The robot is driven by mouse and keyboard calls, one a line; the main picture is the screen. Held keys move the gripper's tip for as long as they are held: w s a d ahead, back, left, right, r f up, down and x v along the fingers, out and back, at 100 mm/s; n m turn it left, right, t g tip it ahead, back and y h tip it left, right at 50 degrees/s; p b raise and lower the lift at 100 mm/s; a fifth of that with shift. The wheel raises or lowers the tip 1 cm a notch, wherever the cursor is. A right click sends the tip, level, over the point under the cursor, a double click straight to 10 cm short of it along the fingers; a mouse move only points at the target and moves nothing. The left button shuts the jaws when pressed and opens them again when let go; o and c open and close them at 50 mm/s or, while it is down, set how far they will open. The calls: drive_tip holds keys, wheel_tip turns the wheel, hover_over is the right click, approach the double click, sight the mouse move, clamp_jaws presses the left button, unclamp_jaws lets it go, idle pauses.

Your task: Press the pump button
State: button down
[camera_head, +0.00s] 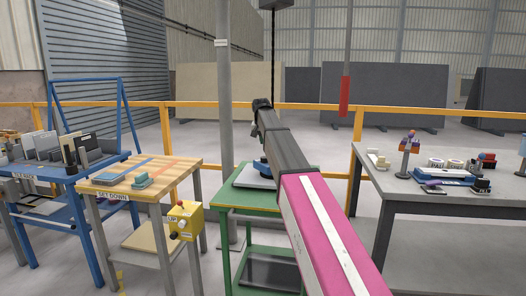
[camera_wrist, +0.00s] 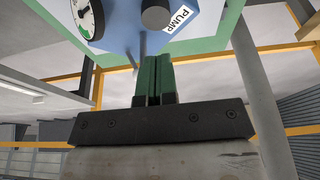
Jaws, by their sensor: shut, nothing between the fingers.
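In the wrist view, a blue pump unit (camera_wrist: 120,35) shows at the top, on a green surface. A black round knob (camera_wrist: 156,15) sits on it beside a white label (camera_wrist: 180,19) reading PUMP. My gripper (camera_wrist: 153,60) has its green fingers together and empty, pointing toward the unit just below the knob in the picture. A gap shows between fingertips and knob; its depth is hard to tell. In the head view, part of a blue device (camera_head: 261,167) shows on the green table (camera_head: 237,198), mostly behind my arm. My gripper is hidden there.
A round gauge (camera_wrist: 86,17) and a thin grey rod (camera_wrist: 143,48) are close to the fingers. A wooden table (camera_head: 165,178) with a yellow control box (camera_head: 185,219) stands left. A grey table (camera_head: 410,190) with several items stands right. A grey post (camera_head: 226,120) rises behind the green table.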

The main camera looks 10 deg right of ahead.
drive_tip(key=shift+v, duration=2.7)
